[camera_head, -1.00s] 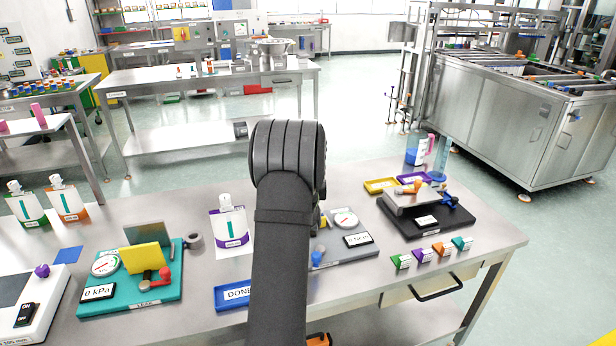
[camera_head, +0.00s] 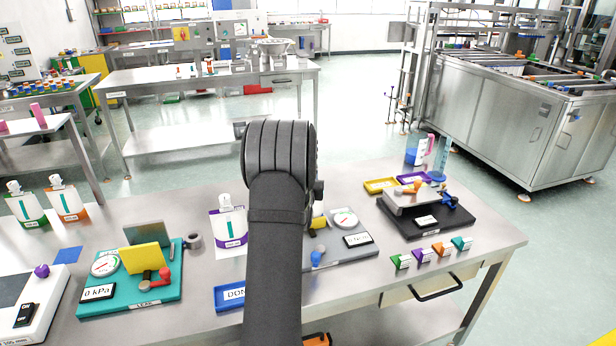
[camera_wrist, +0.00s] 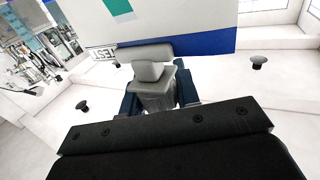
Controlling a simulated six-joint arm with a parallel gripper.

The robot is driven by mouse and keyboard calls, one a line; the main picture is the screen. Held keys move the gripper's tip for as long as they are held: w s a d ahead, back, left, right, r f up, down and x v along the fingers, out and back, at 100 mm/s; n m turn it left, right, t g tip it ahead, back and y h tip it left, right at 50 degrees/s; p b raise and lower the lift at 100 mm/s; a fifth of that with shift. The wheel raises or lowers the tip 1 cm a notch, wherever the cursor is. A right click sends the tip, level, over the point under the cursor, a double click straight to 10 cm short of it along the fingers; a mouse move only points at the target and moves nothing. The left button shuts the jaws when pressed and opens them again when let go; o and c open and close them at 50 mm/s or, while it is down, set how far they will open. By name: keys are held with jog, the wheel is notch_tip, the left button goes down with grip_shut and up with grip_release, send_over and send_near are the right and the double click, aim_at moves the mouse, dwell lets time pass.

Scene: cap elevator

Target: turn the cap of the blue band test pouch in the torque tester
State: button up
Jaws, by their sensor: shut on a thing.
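In the wrist view the two dark fingers of my gripper (camera_wrist: 158,95) are closed around the light grey cap (camera_wrist: 150,72). Behind it stands the white test pouch with a blue band (camera_wrist: 200,44) and a teal mark. Its far part is cut off by the frame edge. In the head view the torque tester (camera_head: 355,252) is a grey base with a round dial (camera_head: 345,219), a small display, a blue knob (camera_head: 317,259) and a yellow part (camera_head: 319,222). My arm hides the gripper, the pouch and part of the tester there.
A purple-band pouch (camera_head: 229,228) stands left of my arm. The teal leak tester (camera_head: 120,292) is further left, and a blue DONE tray (camera_head: 227,297) lies in front. A black-based device (camera_head: 425,214) and several small coloured blocks (camera_head: 442,249) are on the right.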

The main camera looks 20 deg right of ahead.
jog(key=shift+h, duration=0.3)
jog(key=o, duration=1)
jog(key=shift+s, duration=0.1)
jog(key=v, duration=1.7)
jog(key=shift+s+a+r, duration=0.1)
jog(key=shift+r, duration=0.15)
